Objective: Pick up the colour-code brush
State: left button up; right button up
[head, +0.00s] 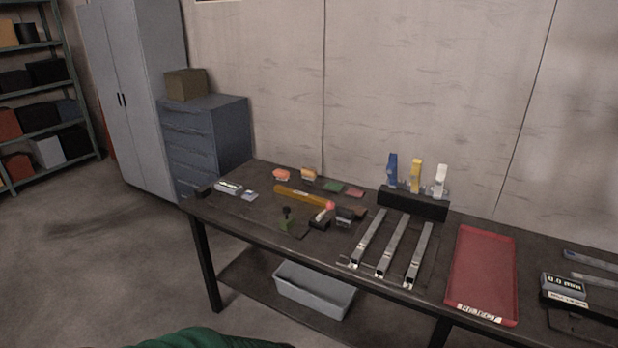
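Three upright handled items, blue (392,170), yellow (416,175) and white (440,181), stand in a black holder (412,204) at the back of the dark table (262,215). They look like colour-coded brushes, but their bristles cannot be made out. I cannot tell which one the task means. Neither of my grippers is in view.
Three metal strips (393,246) lie in front of the holder. A red tray (482,275) marked REJECT lies to their right, with a display box (563,286) beyond. A yellow bar (300,196) and several small items lie left. A grey bin (314,290) sits below.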

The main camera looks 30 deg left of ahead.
aim_at(309, 176)
jog(key=i+j+u, duration=0.3)
jog(key=u, duration=0.15)
jog(key=i+j+u, duration=0.65)
jog(key=i+u, duration=0.55)
jog(key=i, duration=0.2)
jog(key=i+z, duration=0.25)
jog(key=z, duration=0.15)
jog(key=i+j+z, duration=0.1)
jog(key=z, duration=0.35)
jog(key=i+j+z, duration=0.2)
jog(key=i+z, duration=0.35)
jog(key=z, duration=0.3)
jog(key=i+j+z, duration=0.1)
jog(key=z, duration=0.35)
jog(key=i, duration=0.05)
